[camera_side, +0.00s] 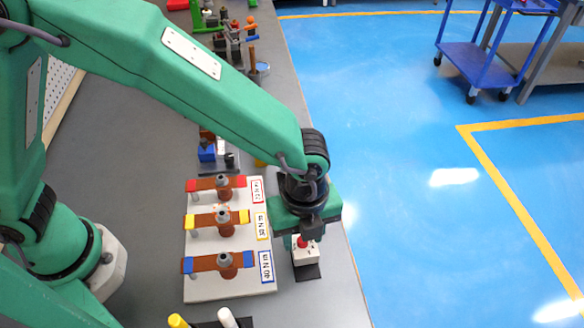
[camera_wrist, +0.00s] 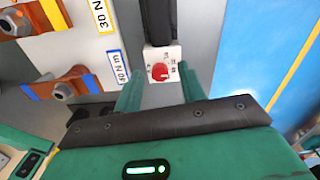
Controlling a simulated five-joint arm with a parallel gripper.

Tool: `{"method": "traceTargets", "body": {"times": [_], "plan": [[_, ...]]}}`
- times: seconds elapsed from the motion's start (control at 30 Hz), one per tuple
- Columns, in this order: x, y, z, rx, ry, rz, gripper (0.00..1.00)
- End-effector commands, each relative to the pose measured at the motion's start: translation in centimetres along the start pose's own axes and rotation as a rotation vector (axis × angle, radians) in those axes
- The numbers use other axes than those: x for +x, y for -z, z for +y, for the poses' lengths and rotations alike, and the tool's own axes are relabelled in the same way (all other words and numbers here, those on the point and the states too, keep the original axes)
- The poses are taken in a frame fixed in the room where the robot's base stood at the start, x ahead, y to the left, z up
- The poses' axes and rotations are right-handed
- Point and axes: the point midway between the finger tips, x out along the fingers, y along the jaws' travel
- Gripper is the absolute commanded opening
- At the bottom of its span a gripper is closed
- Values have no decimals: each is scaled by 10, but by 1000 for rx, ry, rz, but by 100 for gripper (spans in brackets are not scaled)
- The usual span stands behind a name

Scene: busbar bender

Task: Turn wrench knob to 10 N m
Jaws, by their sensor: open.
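The red knob (camera_wrist: 160,72) sits on a white dial box (camera_wrist: 174,53) with small printed markings, too small to read for a setting. The box joins a black bar (camera_wrist: 158,22), seemingly the wrench. In the side view the red knob (camera_side: 302,242) and white box (camera_side: 306,256) show just under my gripper (camera_side: 301,238), which partly hides them. In the wrist view my gripper (camera_wrist: 160,78) is open, its two green fingers apart on either side of the knob's line. Whether they reach down beside the knob, I cannot tell; no contact shows.
Left of the box lies a white board (camera_side: 211,288) with copper bars, bolts and red, yellow and blue labels. Yellow and white handles (camera_side: 228,318) stand at the front. Clamps and tools (camera_side: 235,45) are at the back. The bench's right edge is close to the box.

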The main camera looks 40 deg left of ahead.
Motion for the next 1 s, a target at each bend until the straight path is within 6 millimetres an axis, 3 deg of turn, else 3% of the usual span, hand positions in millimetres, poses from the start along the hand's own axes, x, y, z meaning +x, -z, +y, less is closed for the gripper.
{"method": "traceTargets", "body": {"times": [0.17, 0.37, 0.73, 1.0], "plan": [[0, 0, 0, 0, 0, 0, 40], [0, 0, 0, 0, 0, 0, 1], [0, 0, 0, -26, 0, 0, 0], [0, 0, 0, -143, 0, 0, 0]]}}
